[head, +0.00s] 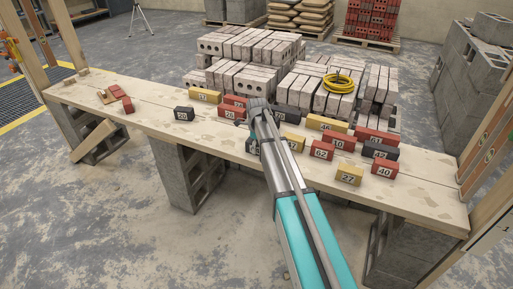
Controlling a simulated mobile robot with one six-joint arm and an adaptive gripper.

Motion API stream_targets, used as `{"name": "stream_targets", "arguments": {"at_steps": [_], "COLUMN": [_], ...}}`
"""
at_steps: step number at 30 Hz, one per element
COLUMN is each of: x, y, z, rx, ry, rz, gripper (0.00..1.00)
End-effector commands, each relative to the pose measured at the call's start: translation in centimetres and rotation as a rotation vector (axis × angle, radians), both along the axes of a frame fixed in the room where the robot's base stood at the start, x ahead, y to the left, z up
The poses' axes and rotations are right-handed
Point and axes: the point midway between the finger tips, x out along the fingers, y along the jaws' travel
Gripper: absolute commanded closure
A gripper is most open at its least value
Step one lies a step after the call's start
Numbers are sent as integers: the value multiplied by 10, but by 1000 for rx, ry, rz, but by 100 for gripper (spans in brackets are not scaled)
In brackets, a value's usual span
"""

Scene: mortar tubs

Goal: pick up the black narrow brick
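Several black bricks lie on the plank bench. One black brick (184,114) stands apart on the left, with a white number label. Another black brick (286,113) lies just right of my gripper, toward the back edge. A third black brick (381,151) lies at the right among red bricks. A dark block (252,146) shows partly behind my arm. I cannot tell from this view which one is the narrow brick. My gripper (258,104) is over the middle of the bench. Its fingers are hidden or too small to read, and no held brick shows.
The plank bench (150,113) rests on grey blocks. Red bricks (338,141) and yellow bricks (348,175) crowd its middle and right. Stacked pale bricks (245,78) with a yellow coil (339,83) stand behind. Bare plank lies left of the lone black brick.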

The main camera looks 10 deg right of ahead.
Motion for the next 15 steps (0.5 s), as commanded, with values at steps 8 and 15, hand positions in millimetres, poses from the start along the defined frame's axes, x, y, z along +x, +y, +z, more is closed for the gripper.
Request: {"name": "stream_targets", "arguments": {"at_steps": [8, 15], "x": [0, 0], "y": [0, 0], "z": [0, 0], "rx": [0, -1], "ry": [0, -1], "rz": [0, -1], "gripper": [87, 99]}}
